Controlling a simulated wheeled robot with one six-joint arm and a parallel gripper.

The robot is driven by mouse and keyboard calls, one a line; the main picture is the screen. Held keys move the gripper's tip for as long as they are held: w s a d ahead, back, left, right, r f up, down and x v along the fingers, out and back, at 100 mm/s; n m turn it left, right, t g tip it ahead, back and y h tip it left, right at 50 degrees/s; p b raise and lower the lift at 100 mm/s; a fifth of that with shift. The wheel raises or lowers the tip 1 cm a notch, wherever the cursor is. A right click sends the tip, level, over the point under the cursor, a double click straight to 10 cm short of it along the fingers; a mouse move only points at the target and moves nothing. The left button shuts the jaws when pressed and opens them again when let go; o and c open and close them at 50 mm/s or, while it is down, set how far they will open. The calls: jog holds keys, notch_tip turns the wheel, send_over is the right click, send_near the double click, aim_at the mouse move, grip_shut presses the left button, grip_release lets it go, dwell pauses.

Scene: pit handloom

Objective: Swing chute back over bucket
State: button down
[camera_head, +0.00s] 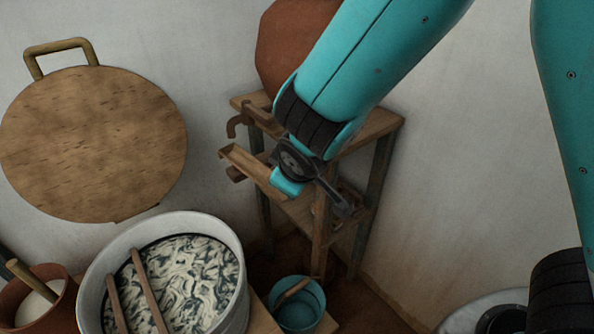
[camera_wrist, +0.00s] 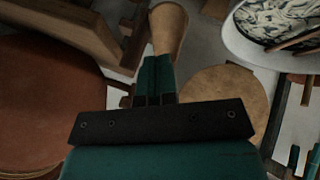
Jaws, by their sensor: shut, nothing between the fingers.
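The chute (camera_head: 250,166) is a narrow wooden trough at the left side of a wooden stand. Its free end points left, away from above the bucket.
The wooden stand (camera_head: 384,152) carries a large terracotta pot (camera_head: 283,45); a brown tap (camera_head: 237,123) juts left above the chute. A white vat (camera_head: 91,283) of swirled liquid stands lower left. A round wooden board (camera_head: 92,145) hangs on the wall.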

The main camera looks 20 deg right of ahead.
jog(key=v, duration=0.5)
jog(key=shift+d, duration=0.1)
jog(key=s+d+r+m+g+y+p, duration=0.1)
jog(key=s+r+g+y, duration=0.1)
jog(key=s+r, duration=0.3)
jog(key=s+d+r+g+y+p, duration=0.1)
jog(key=s+r+g, duration=0.4)
jog(key=s, duration=0.8)
jog(key=shift+s+d+r+m+y, duration=0.2)
jog(key=shift+d+r+m+y, duration=0.15)
jog(key=shift+d+y, duration=0.2)
jog(key=shift+a, duration=0.1)
